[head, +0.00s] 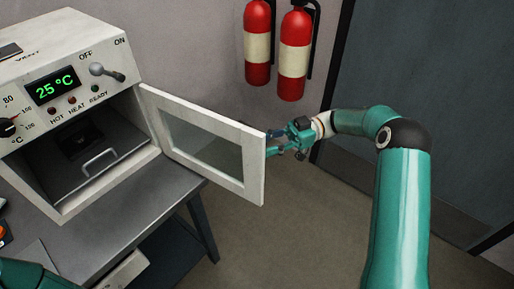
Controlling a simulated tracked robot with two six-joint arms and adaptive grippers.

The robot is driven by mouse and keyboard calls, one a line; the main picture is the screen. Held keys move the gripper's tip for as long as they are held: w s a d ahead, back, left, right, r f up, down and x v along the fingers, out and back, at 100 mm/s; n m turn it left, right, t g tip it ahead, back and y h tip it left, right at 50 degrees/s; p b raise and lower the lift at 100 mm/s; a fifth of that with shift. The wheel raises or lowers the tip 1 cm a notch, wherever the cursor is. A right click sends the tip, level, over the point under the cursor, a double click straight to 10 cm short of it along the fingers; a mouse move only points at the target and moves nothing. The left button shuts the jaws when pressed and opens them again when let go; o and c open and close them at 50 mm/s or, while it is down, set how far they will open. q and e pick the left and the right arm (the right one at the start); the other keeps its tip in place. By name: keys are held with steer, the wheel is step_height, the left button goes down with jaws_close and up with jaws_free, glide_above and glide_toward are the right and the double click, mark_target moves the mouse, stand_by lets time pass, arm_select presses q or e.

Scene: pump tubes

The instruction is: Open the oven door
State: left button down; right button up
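The oven (115,207) is a white box on a grey table at the left. Its door (254,168), a white frame with a window, stands wide open, swung out to the right from the opening's right side. The chamber (75,182) is exposed, with a tray and a metal handle (99,161) inside. My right gripper (275,151) is at the door's free edge, on its far side; its fingertips are partly hidden by the door, so I cannot tell whether they touch or grip it. My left gripper is out of view; only a bit of my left arm shows at bottom left.
The display (54,87) reads 25 °C, beside a lever (107,71) and a dial (8,128). Two fire extinguishers (258,45) (294,52) hang on the wall behind. A dark grey door (440,100) is at right. The table edge (165,217) is below the oven; open floor lies beyond.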

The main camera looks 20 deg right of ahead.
steer(key=d, duration=0.6)
steer(key=shift+f, duration=0.1)
stand_by(0.3)
